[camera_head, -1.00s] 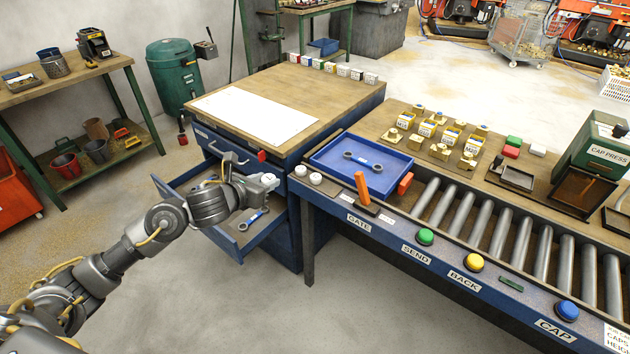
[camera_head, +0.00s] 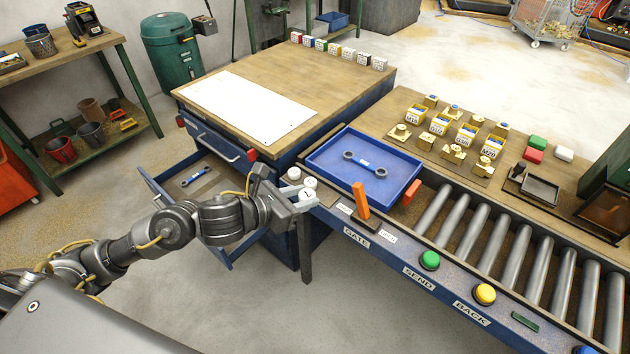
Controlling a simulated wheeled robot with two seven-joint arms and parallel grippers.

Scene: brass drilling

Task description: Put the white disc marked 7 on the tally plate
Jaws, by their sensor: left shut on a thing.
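My left gripper (camera_head: 308,199) is shut on a small white disc (camera_head: 306,193) with a dark mark on its face; the mark is too small to read surely. The gripper holds it at the near left corner of the conveyor bench, beside the blue tray. Two other white discs, a left one (camera_head: 294,173) and a right one (camera_head: 310,182), stand just behind the held disc, very close to it. I cannot make out which surface is the tally plate; whatever lies under the discs is mostly hidden by the gripper. My right gripper is not in view.
A blue tray (camera_head: 325,160) holds a wrench (camera_head: 370,161). An orange lever (camera_head: 361,199) stands to the right of the gripper. An open drawer (camera_head: 160,190) with another wrench (camera_head: 195,177) lies left, behind my arm. A white sheet (camera_head: 248,106) covers part of the wooden top.

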